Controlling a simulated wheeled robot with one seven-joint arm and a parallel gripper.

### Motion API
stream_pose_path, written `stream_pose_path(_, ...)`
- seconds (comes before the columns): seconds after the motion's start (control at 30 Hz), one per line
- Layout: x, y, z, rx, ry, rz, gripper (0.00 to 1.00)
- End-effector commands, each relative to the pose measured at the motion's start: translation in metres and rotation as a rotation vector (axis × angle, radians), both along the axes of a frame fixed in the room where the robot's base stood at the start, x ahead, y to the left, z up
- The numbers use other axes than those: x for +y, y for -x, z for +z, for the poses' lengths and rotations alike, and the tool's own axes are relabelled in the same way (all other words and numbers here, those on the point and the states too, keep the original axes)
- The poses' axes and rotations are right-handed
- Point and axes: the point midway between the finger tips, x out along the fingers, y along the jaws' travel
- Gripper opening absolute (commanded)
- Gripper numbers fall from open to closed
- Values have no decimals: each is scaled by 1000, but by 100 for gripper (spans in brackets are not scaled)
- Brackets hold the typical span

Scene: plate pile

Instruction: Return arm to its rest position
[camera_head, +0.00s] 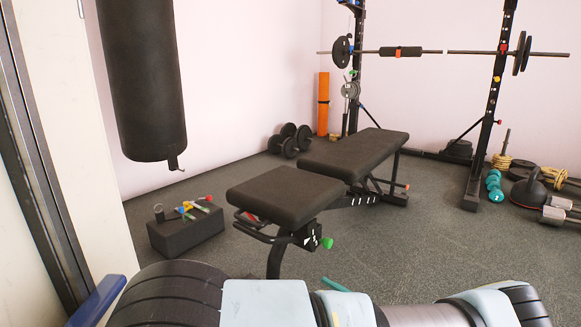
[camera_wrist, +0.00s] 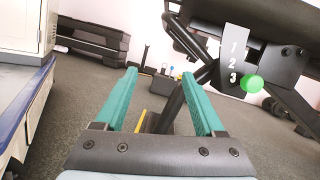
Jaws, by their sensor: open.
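My gripper (camera_wrist: 159,76) shows in the wrist view with its two teal fingers spread apart and nothing between them. It is low beside the weight bench's frame, with the dark floor beyond the fingertips. In the head view my arm lies across the bottom edge, and a small teal piece there looks like one of my fingers; the rest of the gripper is hidden. The black weight bench (camera_head: 285,194) stands just beyond my arm. Its dark frame with a numbered plate (camera_wrist: 235,55) and a green knob (camera_wrist: 252,84) is close on the right in the wrist view.
A dark block (camera_head: 186,233) with small coloured-handled items on top sits left of the bench. A punching bag (camera_head: 143,80) hangs at left. A barbell rack (camera_head: 490,110) and weights stand at right. Floor is clear between bench and rack.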

Motion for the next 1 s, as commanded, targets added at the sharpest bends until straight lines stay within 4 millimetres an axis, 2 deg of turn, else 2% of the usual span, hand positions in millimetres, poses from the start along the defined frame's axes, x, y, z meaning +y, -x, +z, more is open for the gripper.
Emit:
stream_pose_path(0.27, 31, -1, 18, 45, 172, 164, 71)
stream_pose_path(0.47, 61, 5, 39, 71, 387, 351, 71)
stream_pose_path(0.7, 94, 24, 80, 46, 785, 647, 71)
stream_pose_path(0.87, 105, 36, 115, -26, 1051, 812, 71)
stream_pose_path(1.0, 112, 44, 150, -126, 1277, 928, 71)
